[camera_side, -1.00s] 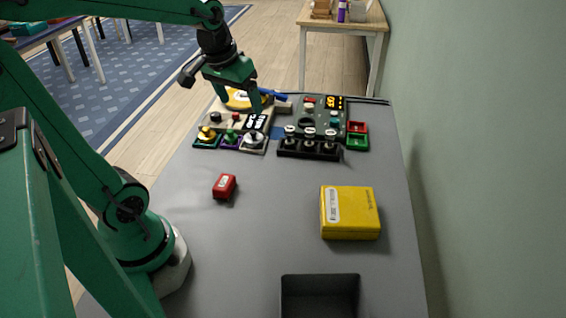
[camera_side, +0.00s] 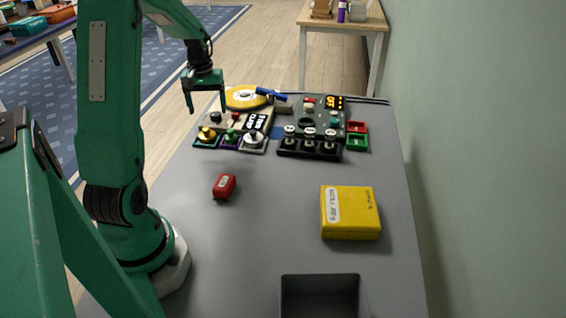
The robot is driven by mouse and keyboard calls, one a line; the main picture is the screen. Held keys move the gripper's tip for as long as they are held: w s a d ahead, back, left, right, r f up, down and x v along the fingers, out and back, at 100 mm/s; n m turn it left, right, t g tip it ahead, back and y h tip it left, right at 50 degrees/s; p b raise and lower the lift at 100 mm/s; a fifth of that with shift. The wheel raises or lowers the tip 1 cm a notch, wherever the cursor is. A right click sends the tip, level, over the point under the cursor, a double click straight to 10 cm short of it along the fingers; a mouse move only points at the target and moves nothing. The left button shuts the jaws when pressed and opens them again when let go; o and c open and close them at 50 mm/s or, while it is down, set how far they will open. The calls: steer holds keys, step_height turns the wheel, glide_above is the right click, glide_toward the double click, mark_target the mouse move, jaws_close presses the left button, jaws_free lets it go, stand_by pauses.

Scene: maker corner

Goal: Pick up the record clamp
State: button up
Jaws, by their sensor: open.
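The likely record clamps are small knob-topped pieces in a row in front of the turntable: a yellow one (camera_side: 207,135) on a teal square, a green one (camera_side: 231,136) on a purple square and a silver one (camera_side: 254,138) on a pale square. A black label (camera_side: 257,122) with white writing stands just behind the silver piece; its text is too small to read surely. The turntable (camera_side: 243,98) carries a yellow disc and a blue arm. My gripper (camera_side: 206,107) is open and empty, pointing down, above and left of the row, touching none of the pieces.
A black rack (camera_side: 309,153) holds several silver-topped pieces right of the row. A red block (camera_side: 224,187), a yellow box (camera_side: 350,213) and a dark bin (camera_side: 320,296) are nearer.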

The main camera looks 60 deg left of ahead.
mark_target(206, 128)
steer(key=shift+s+a+f+n, duration=0.15)
steer(key=shift+s+a+f, duration=0.1)
steer(key=shift+a+f, duration=0.3)
steer(key=shift+s+a+f+n, duration=0.15)
steer(key=shift+s+a+f, duration=0.1)
steer(key=shift+a+f, duration=0.25)
steer(key=shift+f, duration=1.2)
steer(key=shift+f, duration=0.1)
steer(key=shift+w+f, duration=0.1)
steer(key=shift+f, duration=2.4)
steer(key=c, duration=1.2)
steer(key=shift+r, duration=0.1)
